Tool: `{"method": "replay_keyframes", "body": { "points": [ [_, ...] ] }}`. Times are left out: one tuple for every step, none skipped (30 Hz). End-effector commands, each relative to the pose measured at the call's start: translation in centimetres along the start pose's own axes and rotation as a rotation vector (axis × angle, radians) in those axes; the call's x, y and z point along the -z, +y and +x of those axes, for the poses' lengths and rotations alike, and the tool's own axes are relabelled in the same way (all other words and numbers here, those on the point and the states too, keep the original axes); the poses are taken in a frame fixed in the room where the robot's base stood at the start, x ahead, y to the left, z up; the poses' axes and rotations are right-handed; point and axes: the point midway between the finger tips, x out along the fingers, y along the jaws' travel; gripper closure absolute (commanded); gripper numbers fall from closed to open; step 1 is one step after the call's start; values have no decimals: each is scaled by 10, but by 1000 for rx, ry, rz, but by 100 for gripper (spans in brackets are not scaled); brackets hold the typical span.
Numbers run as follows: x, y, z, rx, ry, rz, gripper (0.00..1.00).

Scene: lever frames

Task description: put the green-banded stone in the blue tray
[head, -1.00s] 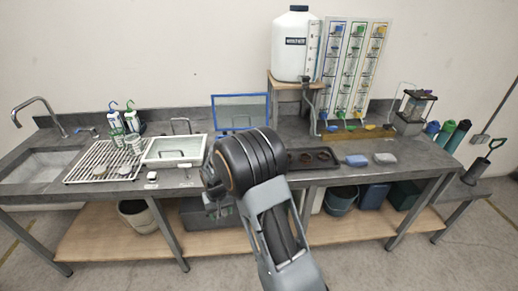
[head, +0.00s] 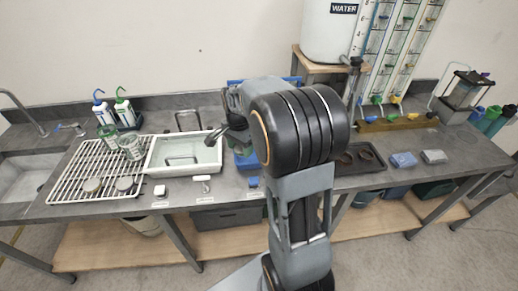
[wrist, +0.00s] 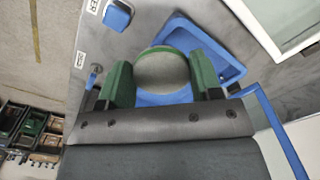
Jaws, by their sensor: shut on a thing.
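In the wrist view, my gripper (wrist: 162,80) is shut on a round grey stone (wrist: 163,70), with one green finger pad on each side. A greenish edge shows along the stone's top. The blue tray (wrist: 229,62) lies beyond and below the stone, which overlaps it in the picture. I cannot tell the height gap between them. In the head view, the blue tray (head: 243,161) is mostly hidden behind my arm. My gripper (head: 214,138) points down left of the arm there, and the stone cannot be made out.
A white basin (head: 155,163) stands left of the blue tray, beside a white drying rack (head: 62,183) with glasses and round pieces. A dark tray (head: 372,166) and blue and grey blocks lie to the right. A water tank (head: 332,30) stands behind.

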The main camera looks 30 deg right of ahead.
Motion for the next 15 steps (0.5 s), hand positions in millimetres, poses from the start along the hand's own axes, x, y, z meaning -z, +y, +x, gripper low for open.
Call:
{"method": "replay_keyframes", "body": {
  "points": [
    [15, 2, 4, -3, -2, 9, 66],
    [23, 2, 8, -4, -3, 8, 66],
    [34, 2, 12, -3, -2, 9, 66],
    [42, 2, 15, -3, -2, 9, 66],
    [49, 2, 19, -3, -3, 8, 66],
    [59, 3, 23, -3, -2, 8, 66],
    [62, 3, 31, -4, -3, 6, 66],
    [66, 3, 38, -4, -4, 4, 66],
    [72, 3, 44, -3, -3, 4, 66],
    [76, 3, 49, -3, -3, 4, 66],
    [79, 2, 53, -2, -2, 3, 66],
    [83, 2, 58, -1, -2, 1, 66],
    [85, 2, 62, -2, -2, 0, 66],
    [88, 2, 65, -1, -1, 0, 66],
    [91, 2, 68, 0, 0, 0, 66]
  ]
}}
